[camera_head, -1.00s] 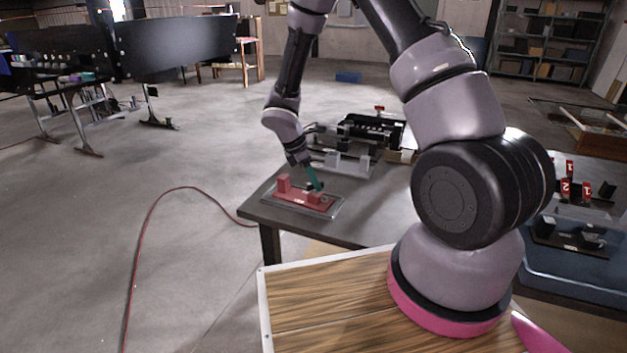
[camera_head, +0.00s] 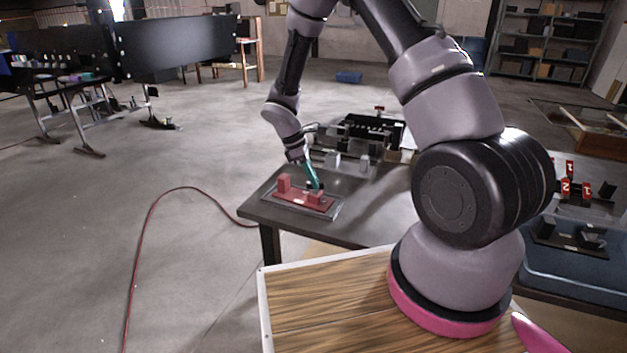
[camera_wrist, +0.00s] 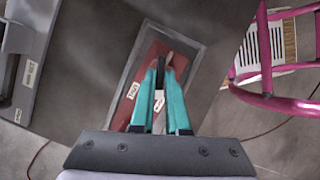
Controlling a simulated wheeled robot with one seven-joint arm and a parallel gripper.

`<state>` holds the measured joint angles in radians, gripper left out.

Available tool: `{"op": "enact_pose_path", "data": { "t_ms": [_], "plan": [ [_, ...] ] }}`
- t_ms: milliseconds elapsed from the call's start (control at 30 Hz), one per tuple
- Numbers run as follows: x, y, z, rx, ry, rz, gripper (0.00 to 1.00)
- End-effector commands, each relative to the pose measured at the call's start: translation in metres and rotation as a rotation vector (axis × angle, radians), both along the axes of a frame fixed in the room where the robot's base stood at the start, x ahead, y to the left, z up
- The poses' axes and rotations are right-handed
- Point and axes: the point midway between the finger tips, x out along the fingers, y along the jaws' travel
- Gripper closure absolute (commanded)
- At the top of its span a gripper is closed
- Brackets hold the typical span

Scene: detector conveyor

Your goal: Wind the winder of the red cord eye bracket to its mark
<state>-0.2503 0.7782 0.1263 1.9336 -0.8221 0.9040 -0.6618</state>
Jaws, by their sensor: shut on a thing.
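The red cord eye bracket (camera_head: 292,199) lies on a grey plate near the left corner of the dark table. Two red blocks rise from it. In the wrist view the red base (camera_wrist: 125,112) shows with white labels, partly covered by my gripper. My gripper (camera_head: 318,187), with teal fingers, reaches down at the bracket's right block. In the wrist view my gripper (camera_wrist: 163,66) is shut on a small dark part between its fingertips, which I take to be the winder. The fingers hide most of that part, and I cannot make out its mark.
A grey bracket (camera_head: 346,162) and a black tray (camera_head: 372,131) stand behind on the same table. A red cable (camera_head: 150,220) lies on the floor. The table's front right is clear.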

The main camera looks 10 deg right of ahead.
Motion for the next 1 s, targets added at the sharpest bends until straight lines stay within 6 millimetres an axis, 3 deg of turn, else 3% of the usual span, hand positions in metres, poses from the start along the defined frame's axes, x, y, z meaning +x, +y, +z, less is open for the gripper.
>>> {"op": "enact_pose_path", "data": {
  "t_ms": [500, 1000],
  "plan": [
    [0.0026, -0.0012, 0.0002, -0.001, -0.002, -0.347, 1.0],
    [0.0024, -0.0013, 0.0001, 0.0, -0.001, -0.417, 1.0]
  ]
}}
